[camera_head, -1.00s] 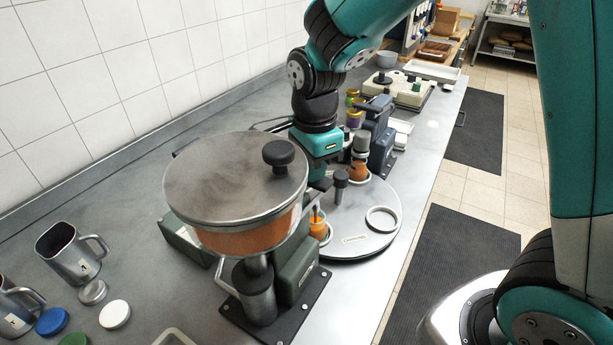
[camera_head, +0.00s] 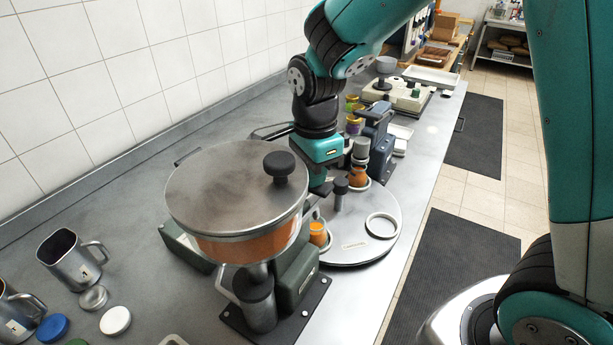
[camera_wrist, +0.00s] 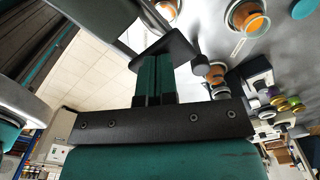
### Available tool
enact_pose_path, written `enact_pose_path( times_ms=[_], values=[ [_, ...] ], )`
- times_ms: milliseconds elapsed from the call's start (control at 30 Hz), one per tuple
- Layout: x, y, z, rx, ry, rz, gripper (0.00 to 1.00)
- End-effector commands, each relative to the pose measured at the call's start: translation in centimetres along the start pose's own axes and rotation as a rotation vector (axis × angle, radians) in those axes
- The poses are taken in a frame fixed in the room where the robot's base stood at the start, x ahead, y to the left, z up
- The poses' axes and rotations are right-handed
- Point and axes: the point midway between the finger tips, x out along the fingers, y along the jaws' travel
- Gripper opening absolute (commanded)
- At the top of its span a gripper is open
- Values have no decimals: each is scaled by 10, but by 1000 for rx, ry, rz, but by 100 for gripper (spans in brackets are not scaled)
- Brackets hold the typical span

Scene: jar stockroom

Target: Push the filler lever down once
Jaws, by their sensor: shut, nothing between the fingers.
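The filler is a large lidded hopper (camera_head: 237,190) with orange contents on a green and dark base, at the centre of the head view. Its lever cannot be clearly told apart from the dark parts behind the hopper's right side. My gripper (camera_head: 319,188) is there, close to the hopper's right edge, pointing down, partly hidden. In the wrist view my teal fingers (camera_wrist: 155,78) are together and empty, against or just below a dark plate; contact is unclear. A jar with an orange top surface (camera_head: 318,231) stands on the turntable (camera_head: 352,247) beside the filler.
A second orange jar (camera_head: 359,176) stands farther back on the turntable, by a blue-grey machine (camera_head: 377,140). The turntable has a dark centre knob (camera_head: 340,188) and an empty ring (camera_head: 382,225). Metal jugs (camera_head: 72,258) and lids (camera_head: 115,320) lie at left.

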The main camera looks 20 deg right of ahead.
Motion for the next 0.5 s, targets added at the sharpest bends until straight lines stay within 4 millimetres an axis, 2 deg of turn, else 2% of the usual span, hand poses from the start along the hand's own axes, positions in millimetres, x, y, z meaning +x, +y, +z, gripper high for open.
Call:
enact_pose_path(
  times_ms=[33,500],
  values=[
    [-8,0,0,1,0,0,0],
    [-43,0,0,0,0,-1,0]
  ],
)
